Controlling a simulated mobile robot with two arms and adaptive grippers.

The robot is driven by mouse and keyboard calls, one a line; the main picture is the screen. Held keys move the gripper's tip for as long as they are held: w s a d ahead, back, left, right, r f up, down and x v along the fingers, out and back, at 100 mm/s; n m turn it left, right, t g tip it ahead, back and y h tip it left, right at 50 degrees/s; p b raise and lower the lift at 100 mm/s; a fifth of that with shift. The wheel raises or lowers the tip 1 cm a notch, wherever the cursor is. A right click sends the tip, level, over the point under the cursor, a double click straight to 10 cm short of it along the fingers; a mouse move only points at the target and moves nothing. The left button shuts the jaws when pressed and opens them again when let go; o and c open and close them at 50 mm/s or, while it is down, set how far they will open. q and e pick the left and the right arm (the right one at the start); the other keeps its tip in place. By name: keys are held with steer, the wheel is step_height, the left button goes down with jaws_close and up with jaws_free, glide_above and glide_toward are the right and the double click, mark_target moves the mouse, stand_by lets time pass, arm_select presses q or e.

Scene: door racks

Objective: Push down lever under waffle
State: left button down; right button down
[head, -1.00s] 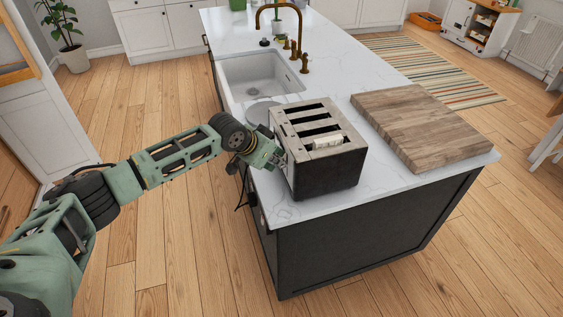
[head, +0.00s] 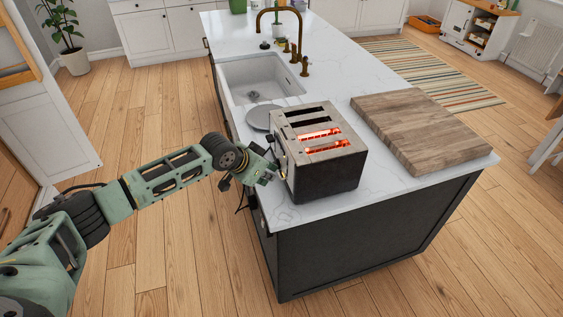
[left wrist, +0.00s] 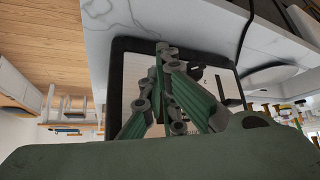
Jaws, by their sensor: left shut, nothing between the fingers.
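The toaster (head: 325,178) stands on the near end of the island, a dark box with a metal top and several slots. Its two nearer slots glow red-orange (head: 326,147). The waffle does not show above the slots. My left gripper (head: 271,174) is shut and empty, low beside the toaster's left face. In the left wrist view my gripper's fingertips (left wrist: 165,52) are in front of the toaster's light control panel (left wrist: 135,72) with its dark frame. The gripper covers part of that panel. I cannot tell which lever the fingertips are at or whether they touch it. My right gripper is not in view.
A wooden cutting board (head: 420,128) lies right of the toaster on the white countertop (head: 330,75). A grey round plate (head: 260,117) lies behind the toaster, near the sink (head: 262,80) with its brass faucet (head: 276,14). Floor left of the island is free.

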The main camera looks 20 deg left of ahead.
arm_select(q)
steer(key=shift+w, duration=0.1)
steer(key=v, duration=1.2)
